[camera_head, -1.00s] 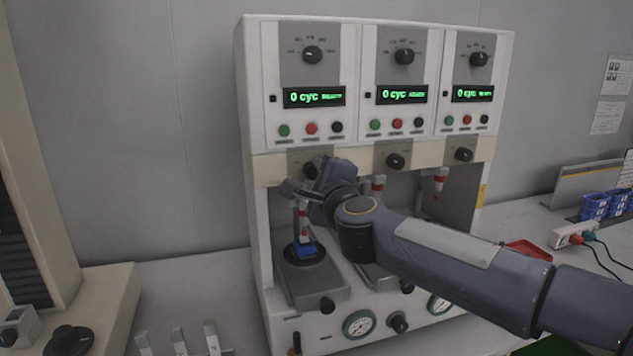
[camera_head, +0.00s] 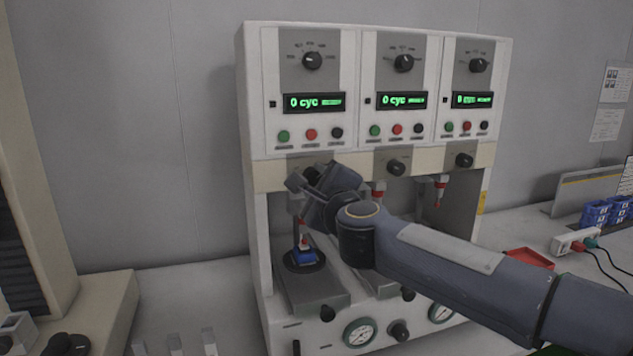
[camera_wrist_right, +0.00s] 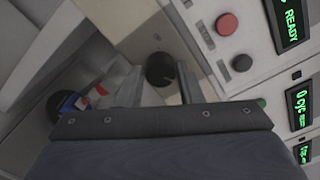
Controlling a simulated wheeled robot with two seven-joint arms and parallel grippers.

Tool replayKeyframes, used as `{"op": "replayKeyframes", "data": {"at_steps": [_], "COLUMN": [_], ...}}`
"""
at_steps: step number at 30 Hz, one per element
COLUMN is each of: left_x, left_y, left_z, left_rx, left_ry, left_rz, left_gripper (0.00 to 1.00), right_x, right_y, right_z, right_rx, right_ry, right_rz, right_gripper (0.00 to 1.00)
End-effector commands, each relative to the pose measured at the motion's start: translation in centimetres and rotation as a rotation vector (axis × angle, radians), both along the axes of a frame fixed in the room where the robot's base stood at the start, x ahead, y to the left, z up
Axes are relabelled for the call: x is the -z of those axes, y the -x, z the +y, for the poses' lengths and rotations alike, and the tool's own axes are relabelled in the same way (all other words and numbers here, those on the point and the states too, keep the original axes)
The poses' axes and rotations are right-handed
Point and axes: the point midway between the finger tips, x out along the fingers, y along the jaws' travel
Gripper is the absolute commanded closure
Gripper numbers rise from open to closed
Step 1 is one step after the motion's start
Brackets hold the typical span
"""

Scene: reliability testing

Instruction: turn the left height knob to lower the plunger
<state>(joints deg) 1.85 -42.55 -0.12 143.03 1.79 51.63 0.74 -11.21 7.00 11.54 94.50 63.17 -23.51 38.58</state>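The left height knob (camera_head: 310,173) is a dark round knob on the grey plate at the left station, partly covered by my right gripper in the head view. My right gripper (camera_head: 306,180) is at this knob, with its fingers apart. In the right wrist view the knob (camera_wrist_right: 160,69) shows between and just beyond the open fingertips (camera_wrist_right: 160,80); I cannot tell whether they touch it. The left plunger (camera_head: 303,239), with a red part, stands above a blue piece (camera_head: 304,256) on a dark round plate; its upper part is hidden. My left gripper is not in view.
The middle height knob (camera_head: 396,167) and right height knob (camera_head: 464,160) sit on the same beam. Red, green and black buttons (camera_head: 311,134) and a display (camera_head: 314,102) are just above. A gauge (camera_head: 360,333) is below. A red tray (camera_head: 528,259) lies to the right.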

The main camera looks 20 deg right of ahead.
Motion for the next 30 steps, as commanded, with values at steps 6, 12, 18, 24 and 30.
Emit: {"op": "replayKeyframes", "data": {"at_steps": [6, 12, 18, 24, 30], "left_x": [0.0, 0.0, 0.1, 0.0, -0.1], "left_y": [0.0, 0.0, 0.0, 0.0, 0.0], "left_z": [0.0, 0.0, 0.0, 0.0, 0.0], "left_rx": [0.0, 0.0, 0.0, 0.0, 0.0], "left_ry": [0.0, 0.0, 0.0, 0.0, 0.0], "left_rz": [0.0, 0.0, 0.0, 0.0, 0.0], "left_gripper": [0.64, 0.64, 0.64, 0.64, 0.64], "right_x": [0.0, 0.0, -0.1, -0.1, 0.0], "right_y": [0.0, 0.1, 2.4, 5.8, 7.6], "right_z": [0.0, 0.0, -0.1, -0.2, -0.3], "right_rx": [0.0, 0.001, 0.0, 0.0, 0.001], "right_ry": [0.001, 0.001, 0.001, 0.002, 0.001], "right_rz": [0.0, -0.001, -0.004, -0.002, -0.001], "right_gripper": [0.49, 0.49, 0.49, 0.49, 0.49]}}
